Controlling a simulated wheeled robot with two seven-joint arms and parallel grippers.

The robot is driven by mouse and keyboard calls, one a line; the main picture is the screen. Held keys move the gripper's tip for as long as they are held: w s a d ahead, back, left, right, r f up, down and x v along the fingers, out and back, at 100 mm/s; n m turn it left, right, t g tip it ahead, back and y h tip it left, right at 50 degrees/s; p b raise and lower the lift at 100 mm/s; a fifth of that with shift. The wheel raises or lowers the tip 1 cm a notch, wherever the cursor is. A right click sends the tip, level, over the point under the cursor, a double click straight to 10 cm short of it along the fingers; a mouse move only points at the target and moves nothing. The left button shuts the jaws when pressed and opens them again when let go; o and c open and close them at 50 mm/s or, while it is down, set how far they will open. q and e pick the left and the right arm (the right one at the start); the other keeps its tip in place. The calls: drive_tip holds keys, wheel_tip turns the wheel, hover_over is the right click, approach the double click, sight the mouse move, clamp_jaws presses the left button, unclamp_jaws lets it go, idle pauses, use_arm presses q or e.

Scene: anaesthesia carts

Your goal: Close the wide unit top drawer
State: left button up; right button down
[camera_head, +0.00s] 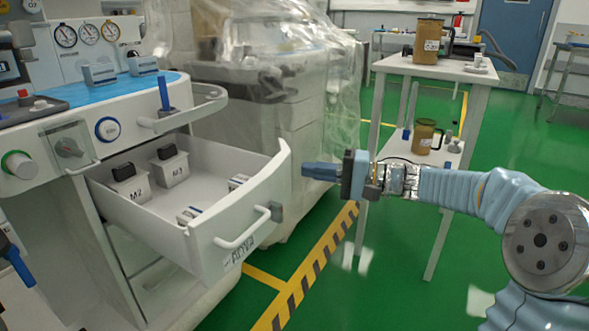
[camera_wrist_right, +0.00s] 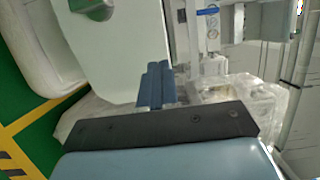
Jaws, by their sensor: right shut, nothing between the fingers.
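The wide unit top drawer (camera_head: 222,229) is pulled out from the white cart on the left of the head view. Its front has a light bar handle (camera_head: 245,230). Inside lie boxes marked M2 (camera_head: 131,187) and M3 (camera_head: 171,167) and some small packs. My right gripper (camera_head: 306,170) is shut and empty, just right of the drawer front's far top corner, with a small gap visible. In the right wrist view its blue fingers (camera_wrist_right: 155,85) are together beside a pale panel that looks like the drawer front (camera_wrist_right: 112,45). My left gripper (camera_head: 20,268) shows only in part at the left edge.
The cart's blue-topped work surface (camera_head: 110,92) carries a side rail (camera_head: 190,108) above the drawer. A plastic-covered unit (camera_head: 270,90) stands behind. A white table (camera_head: 440,68) with brown jars (camera_head: 428,42) stands at the back right. Green floor is clear in front of the drawer.

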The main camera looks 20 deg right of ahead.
sight(280, 166)
drive_tip(key=shift+x, duration=2.25)
drive_tip(key=shift+w+a, duration=0.1)
drive_tip(key=shift+w+a, duration=0.15)
drive_tip(key=shift+w, duration=0.05)
drive_tip(key=w+a, duration=0.1)
drive_tip(key=w, duration=0.1)
drive_tip(key=w+a, duration=0.4)
drive_tip(key=shift+w+a+f+b, duration=0.1)
drive_tip(key=shift+w+a+b, duration=0.05)
drive_tip(key=shift+w+b, duration=0.2)
drive_tip(key=w+a, duration=0.2)
drive_tip(key=w+a+p, duration=0.1)
drive_tip(key=w, duration=0.1)
drive_tip(key=w+a, duration=0.2)
drive_tip(key=w, duration=0.1)
drive_tip(key=shift+w+a+r+p, duration=0.15)
drive_tip(key=shift+a+r+p, duration=0.1)
drive_tip(key=shift+a+p, duration=0.1)
drive_tip(key=w+a+p, duration=0.9)
drive_tip(key=w+p, duration=0.1)
drive_tip(key=w, duration=0.2)
drive_tip(key=shift+p, duration=0.35)
drive_tip(key=shift+a, duration=0.25)
